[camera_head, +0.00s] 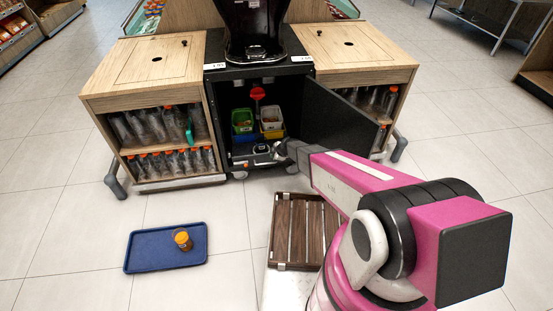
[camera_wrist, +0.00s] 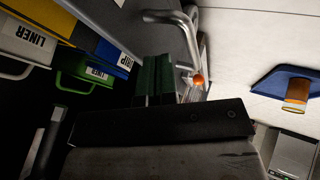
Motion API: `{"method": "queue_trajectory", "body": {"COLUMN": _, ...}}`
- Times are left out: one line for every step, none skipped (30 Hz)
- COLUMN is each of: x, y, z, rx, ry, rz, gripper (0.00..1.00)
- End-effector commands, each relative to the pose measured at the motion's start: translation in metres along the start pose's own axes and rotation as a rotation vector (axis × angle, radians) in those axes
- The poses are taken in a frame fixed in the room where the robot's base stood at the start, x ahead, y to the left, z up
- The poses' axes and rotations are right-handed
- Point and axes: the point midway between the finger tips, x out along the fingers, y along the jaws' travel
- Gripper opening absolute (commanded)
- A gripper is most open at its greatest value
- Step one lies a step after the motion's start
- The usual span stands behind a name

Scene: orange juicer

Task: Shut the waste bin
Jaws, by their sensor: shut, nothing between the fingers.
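The black cabinet (camera_head: 222,98) under the juicer stands open, its door (camera_head: 338,117) swung out to the right. In the wrist view, the green bin (camera_wrist: 84,98) has a wire-like handle, and yellow (camera_wrist: 45,17) and blue (camera_wrist: 110,57) fronts carry labels reading LINER and DRIP. Which one is the waste bin is not clear. My gripper (camera_head: 279,150) is shut and empty at the cabinet's front opening; its fingertips (camera_wrist: 158,72) show beside the green bin. Its contact with anything is unclear.
A grey curved metal part (camera_wrist: 187,35) and a small orange piece (camera_wrist: 198,80) lie close to my fingertips. A blue tray (camera_head: 150,251) with an orange-filled glass (camera_head: 182,240) lies left, with free floor around.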

Motion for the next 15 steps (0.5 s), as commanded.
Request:
{"method": "queue_trajectory", "body": {"x": 0.0033, "y": 0.0046, "z": 0.0004, "rx": 0.000, "ry": 0.000, "rz": 0.000, "gripper": 0.00}}
{"method": "queue_trajectory", "body": {"x": 0.0038, "y": 0.0059, "z": 0.0003, "rx": 0.000, "ry": 0.000, "rz": 0.000, "gripper": 0.00}}
{"method": "queue_trajectory", "body": {"x": 0.0042, "y": 0.0070, "z": 0.0003, "rx": 0.000, "ry": 0.000, "rz": 0.000, "gripper": 0.00}}
{"method": "queue_trajectory", "body": {"x": 0.0043, "y": 0.0075, "z": 0.0002, "rx": 0.000, "ry": 0.000, "rz": 0.000, "gripper": 0.00}}
{"method": "queue_trajectory", "body": {"x": 0.0043, "y": 0.0077, "z": 0.0002, "rx": 0.000, "ry": 0.000, "rz": 0.000, "gripper": 0.00}}
{"method": "queue_trajectory", "body": {"x": 0.0041, "y": 0.0077, "z": 0.0001, "rx": 0.000, "ry": 0.000, "rz": 0.000, "gripper": 0.00}}
{"method": "queue_trajectory", "body": {"x": 0.0039, "y": 0.0076, "z": 0.0001, "rx": 0.000, "ry": 0.000, "rz": -0.001, "gripper": 0.00}}
{"method": "queue_trajectory", "body": {"x": 0.0038, "y": 0.0075, "z": 0.0000, "rx": 0.000, "ry": 0.000, "rz": -0.001, "gripper": 0.00}}
{"method": "queue_trajectory", "body": {"x": 0.0037, "y": 0.0074, "z": 0.0000, "rx": 0.000, "ry": 0.000, "rz": -0.001, "gripper": 0.00}}
{"method": "queue_trajectory", "body": {"x": 0.0037, "y": 0.0074, "z": 0.0000, "rx": 0.000, "ry": 0.000, "rz": -0.001, "gripper": 0.00}}
{"method": "queue_trajectory", "body": {"x": 0.0037, "y": 0.0074, "z": 0.0000, "rx": 0.000, "ry": 0.000, "rz": -0.001, "gripper": 0.00}}
{"method": "queue_trajectory", "body": {"x": 0.0037, "y": 0.0074, "z": 0.0000, "rx": 0.000, "ry": 0.000, "rz": 0.000, "gripper": 0.00}}
{"method": "queue_trajectory", "body": {"x": 0.0040, "y": 0.0078, "z": 0.0001, "rx": 0.000, "ry": 0.000, "rz": 0.000, "gripper": 0.00}}
{"method": "queue_trajectory", "body": {"x": 0.0046, "y": 0.0086, "z": 0.0001, "rx": 0.000, "ry": 0.000, "rz": 0.000, "gripper": 0.00}}
{"method": "queue_trajectory", "body": {"x": 0.0059, "y": 0.0107, "z": 0.0002, "rx": 0.000, "ry": 0.000, "rz": 0.000, "gripper": 0.00}}
